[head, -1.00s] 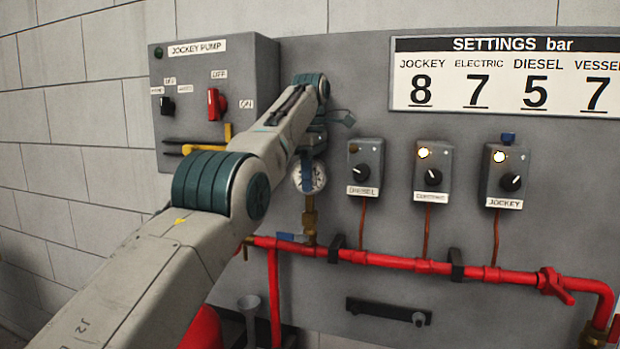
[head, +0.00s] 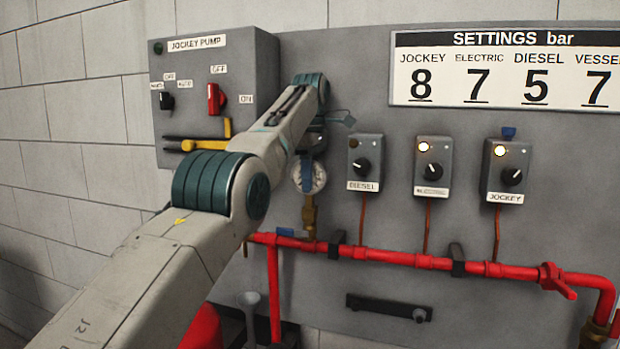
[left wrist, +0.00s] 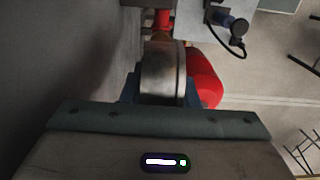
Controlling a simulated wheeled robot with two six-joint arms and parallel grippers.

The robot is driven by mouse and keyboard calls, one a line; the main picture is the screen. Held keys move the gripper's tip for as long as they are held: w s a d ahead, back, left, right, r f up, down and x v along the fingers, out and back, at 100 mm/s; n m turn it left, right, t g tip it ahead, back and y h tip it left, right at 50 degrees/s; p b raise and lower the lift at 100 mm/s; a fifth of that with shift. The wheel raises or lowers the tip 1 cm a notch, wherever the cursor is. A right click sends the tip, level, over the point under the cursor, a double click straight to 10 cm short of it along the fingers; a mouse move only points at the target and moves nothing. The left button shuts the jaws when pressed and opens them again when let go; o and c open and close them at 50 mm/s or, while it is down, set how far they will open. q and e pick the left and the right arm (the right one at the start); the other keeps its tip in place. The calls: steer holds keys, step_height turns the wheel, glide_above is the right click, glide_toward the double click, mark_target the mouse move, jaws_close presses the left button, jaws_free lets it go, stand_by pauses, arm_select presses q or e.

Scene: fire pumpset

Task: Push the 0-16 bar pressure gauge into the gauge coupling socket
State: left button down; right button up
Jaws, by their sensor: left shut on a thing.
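The pressure gauge (head: 317,176) has a round white dial in the head view, upright above a brass fitting. My left gripper (head: 307,172) is shut on the gauge, with a blue finger across its dial. In the left wrist view the gauge's metal case (left wrist: 163,75) sits between the blue fingers of the left gripper (left wrist: 162,90). The brass gauge coupling socket (head: 310,215) stands on the red pipe directly below the gauge. I cannot tell how deep the gauge's stem sits in it. My right gripper is not in view.
A red pipe (head: 400,258) with a blue-handled valve (head: 291,233) runs below. The diesel switch box (head: 365,162) is close to the right of the gauge.

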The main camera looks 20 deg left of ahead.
arm_select(q)
steer(key=shift+f+b, duration=0.55)
steer(key=c, duration=1)
jaws_free()
steer(key=shift+c, duration=0.2)
step_height(320, 180, up, 11)
steer(key=p, duration=1.1)
steer(key=shift+s, duration=0.1)
steer(key=shift+f, duration=0.1)
